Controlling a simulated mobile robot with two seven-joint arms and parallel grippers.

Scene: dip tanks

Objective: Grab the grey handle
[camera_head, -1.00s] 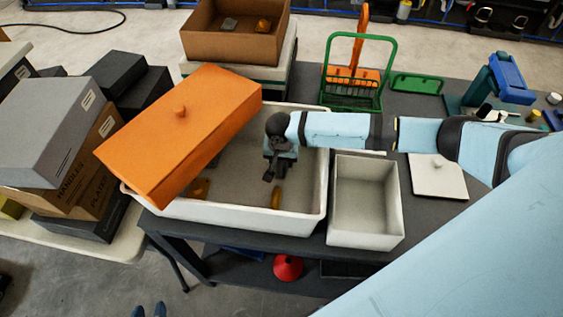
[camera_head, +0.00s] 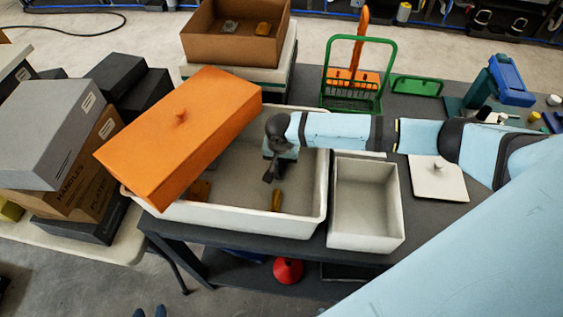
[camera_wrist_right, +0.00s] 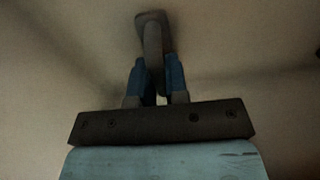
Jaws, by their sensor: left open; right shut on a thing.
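My right gripper (camera_head: 270,172) reaches down into the large white tub (camera_head: 322,190) in the head view, near its middle. In the right wrist view, its blue fingers (camera_wrist_right: 154,82) are shut on a grey handle (camera_wrist_right: 152,40), one finger on each side of the bar. A flat, rounded grey end of the handle shows beyond the fingertips. In the head view the gripper mostly hides the handle. My left gripper is not in view.
An orange lid (camera_head: 180,135) with a knob lies tilted across the tub's left side. Amber pieces (camera_head: 277,200) lie inside. A smaller white bin (camera_head: 366,243) stands to the right, with a white lid (camera_head: 438,180) beyond. A green wire basket (camera_head: 393,75) stands behind.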

